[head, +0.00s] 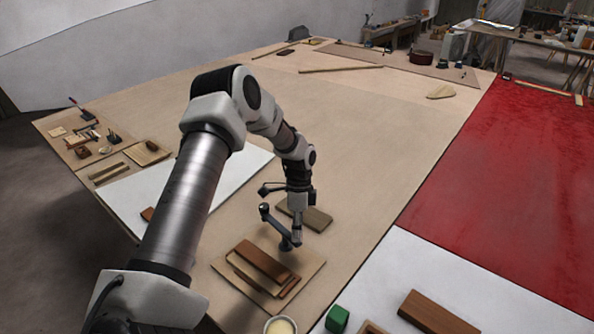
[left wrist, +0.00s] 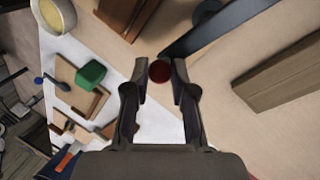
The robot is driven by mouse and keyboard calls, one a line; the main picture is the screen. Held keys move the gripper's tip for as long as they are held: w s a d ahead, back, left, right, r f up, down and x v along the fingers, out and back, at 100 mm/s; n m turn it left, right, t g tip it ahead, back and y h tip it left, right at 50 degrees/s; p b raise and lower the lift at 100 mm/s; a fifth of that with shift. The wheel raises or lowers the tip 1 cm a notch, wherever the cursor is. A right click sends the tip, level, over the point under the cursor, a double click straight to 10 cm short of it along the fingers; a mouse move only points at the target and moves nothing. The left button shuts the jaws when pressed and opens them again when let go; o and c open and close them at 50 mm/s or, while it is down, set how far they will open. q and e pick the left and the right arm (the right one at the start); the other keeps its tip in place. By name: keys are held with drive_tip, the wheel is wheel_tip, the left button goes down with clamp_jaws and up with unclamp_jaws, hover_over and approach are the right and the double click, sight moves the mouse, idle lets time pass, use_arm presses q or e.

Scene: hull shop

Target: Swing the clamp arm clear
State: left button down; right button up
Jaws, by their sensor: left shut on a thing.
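The clamp arm (head: 275,222) is a dark grey bar slanting over the bench, with a rounded dark joint at its upper-left end. In the left wrist view the bar (left wrist: 225,25) runs off to the upper right. A dark red round knob (left wrist: 160,71) sits at its near end. My left gripper (head: 297,238) is at the lower-right end of the bar. In the left wrist view its fingers (left wrist: 160,76) are on either side of the knob, shut on it. The knob is hidden in the head view. My right gripper is not in view.
Stacked brown boards (head: 262,264) lie just left of the gripper. An olive-brown block (head: 318,217) lies close to its right. A green block (head: 337,319) and a yellow-filled bowl (head: 281,326) stand near the front. The bench beyond is mostly clear.

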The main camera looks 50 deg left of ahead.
use_arm(q)
drive_tip(key=shift+s+d+f, duration=0.15)
drive_tip(key=shift+s+f, duration=0.05)
drive_tip(key=c, duration=1)
unclamp_jaws()
drive_tip(key=shift+o, duration=0.2)
drive_tip(key=shift+w+r, duration=0.1)
drive_tip(key=shift+w, duration=0.1)
drive_tip(key=v, duration=1.2)
drive_tip(key=shift+d, duration=0.1)
